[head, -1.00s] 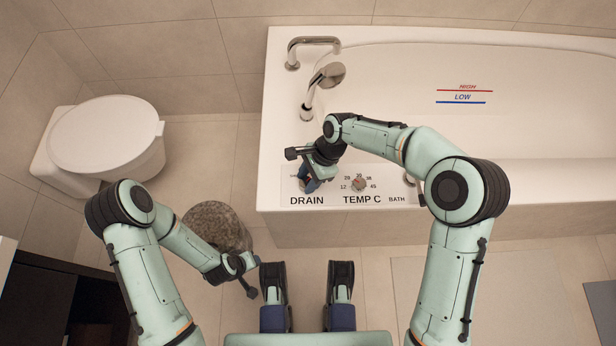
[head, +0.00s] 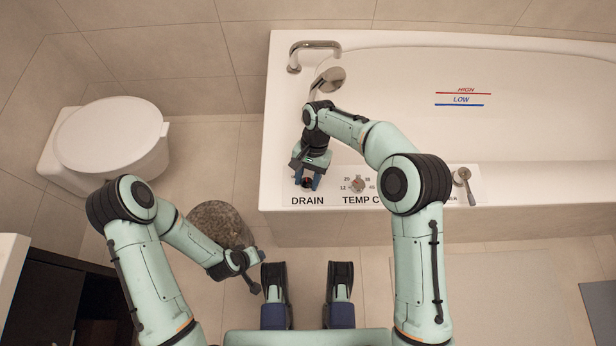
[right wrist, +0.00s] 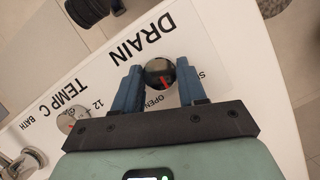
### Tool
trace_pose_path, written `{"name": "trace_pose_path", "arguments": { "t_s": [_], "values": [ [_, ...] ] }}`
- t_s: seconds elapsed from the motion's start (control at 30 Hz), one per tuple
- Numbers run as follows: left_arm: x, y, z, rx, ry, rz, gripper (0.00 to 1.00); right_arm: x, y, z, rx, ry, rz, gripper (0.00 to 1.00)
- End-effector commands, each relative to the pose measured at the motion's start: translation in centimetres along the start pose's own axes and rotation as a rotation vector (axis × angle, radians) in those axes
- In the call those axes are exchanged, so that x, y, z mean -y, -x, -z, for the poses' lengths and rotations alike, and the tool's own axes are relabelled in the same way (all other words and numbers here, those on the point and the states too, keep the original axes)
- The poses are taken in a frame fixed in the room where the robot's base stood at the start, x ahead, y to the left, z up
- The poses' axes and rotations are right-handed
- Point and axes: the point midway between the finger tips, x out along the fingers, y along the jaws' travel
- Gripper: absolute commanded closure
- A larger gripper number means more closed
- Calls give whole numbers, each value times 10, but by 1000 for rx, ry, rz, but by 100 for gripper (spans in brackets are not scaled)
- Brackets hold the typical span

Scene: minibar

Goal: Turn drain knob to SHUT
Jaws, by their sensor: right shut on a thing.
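The drain knob (right wrist: 158,70) is round and dark with a red pointer mark, on the white panel above the DRAIN label. In the right wrist view its pointer is toward the OPEN label (right wrist: 157,100). The SHUT label is mostly hidden behind a finger, with only its first letter showing. My right gripper (right wrist: 160,82) has its blue fingers on either side of the knob and is shut on it. In the head view my right gripper (head: 308,182) covers most of the knob. My left gripper (head: 246,268) hangs low over the floor, away from the panel, its jaws unclear.
The temperature knob (head: 358,185) sits right of the drain knob, and a lever (head: 463,182) farther right. A round stool (head: 219,224) and a toilet (head: 112,137) are at left.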

Motion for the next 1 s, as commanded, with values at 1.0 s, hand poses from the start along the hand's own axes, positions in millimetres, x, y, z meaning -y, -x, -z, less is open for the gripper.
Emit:
{"name": "trace_pose_path", "arguments": {
  "t_s": [1.0],
  "values": [
    [0,-1,1,-3,0,0,57,4,-2,-1,1,695,-291,89]
  ]
}}
